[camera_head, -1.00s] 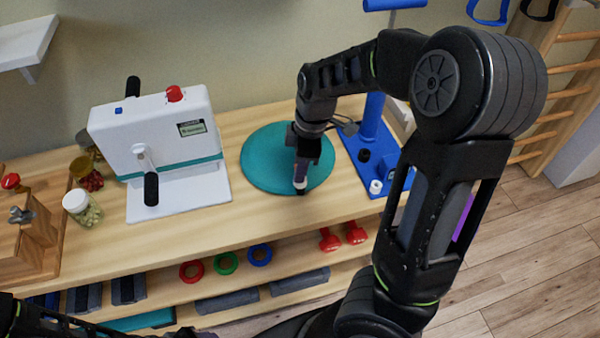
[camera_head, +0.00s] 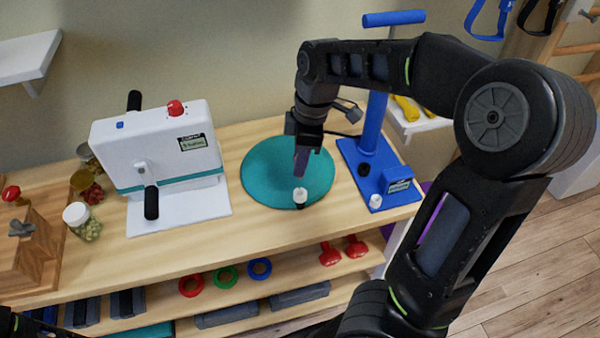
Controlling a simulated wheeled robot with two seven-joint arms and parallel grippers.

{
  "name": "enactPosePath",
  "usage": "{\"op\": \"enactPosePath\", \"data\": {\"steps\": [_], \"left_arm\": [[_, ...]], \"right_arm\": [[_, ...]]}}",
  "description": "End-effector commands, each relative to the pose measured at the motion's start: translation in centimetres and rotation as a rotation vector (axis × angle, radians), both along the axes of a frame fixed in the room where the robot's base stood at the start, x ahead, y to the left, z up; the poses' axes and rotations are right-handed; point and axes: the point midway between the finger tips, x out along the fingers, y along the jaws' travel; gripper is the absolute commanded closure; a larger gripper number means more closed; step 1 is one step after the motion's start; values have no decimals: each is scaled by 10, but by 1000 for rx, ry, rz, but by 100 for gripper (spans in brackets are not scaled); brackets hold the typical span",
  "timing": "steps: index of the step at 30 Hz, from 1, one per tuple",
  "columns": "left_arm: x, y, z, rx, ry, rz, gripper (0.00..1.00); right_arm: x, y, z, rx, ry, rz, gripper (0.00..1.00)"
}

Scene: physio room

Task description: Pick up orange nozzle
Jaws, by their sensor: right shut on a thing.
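My right gripper (camera_head: 301,168) points down over the round teal mat (camera_head: 262,182) on the wooden table. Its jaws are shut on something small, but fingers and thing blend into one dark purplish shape. I make out no orange part, so I cannot tell whether this is the orange nozzle. A small black piece with a white top (camera_head: 300,194) stands upright on the mat, just below and apart from the fingertips. My left gripper is out of view.
A blue stand (camera_head: 374,140) with a post is close right of the gripper, with a small white piece (camera_head: 376,199) on its base. A white machine (camera_head: 155,150) with a crank stands left. A jar (camera_head: 83,222) is farther left. Red dumbbells (camera_head: 330,254) lie on the shelf below.

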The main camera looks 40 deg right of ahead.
Motion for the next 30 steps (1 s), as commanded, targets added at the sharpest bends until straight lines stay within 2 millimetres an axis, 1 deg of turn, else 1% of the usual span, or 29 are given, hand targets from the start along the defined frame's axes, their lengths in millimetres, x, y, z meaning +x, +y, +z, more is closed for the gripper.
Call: {"op": "enactPosePath", "data": {"steps": [1, 3, 7, 30], "left_arm": [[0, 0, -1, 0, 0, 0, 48], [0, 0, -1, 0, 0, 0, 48], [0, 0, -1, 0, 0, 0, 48], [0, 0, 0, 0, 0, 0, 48]], "right_arm": [[1, -1, 9, 0, -4, 0, 100], [1, 0, 17, 1, -3, -1, 100], [0, 0, 25, 0, 0, -1, 100], [0, -1, 25, -2, 1, 2, 100]]}}
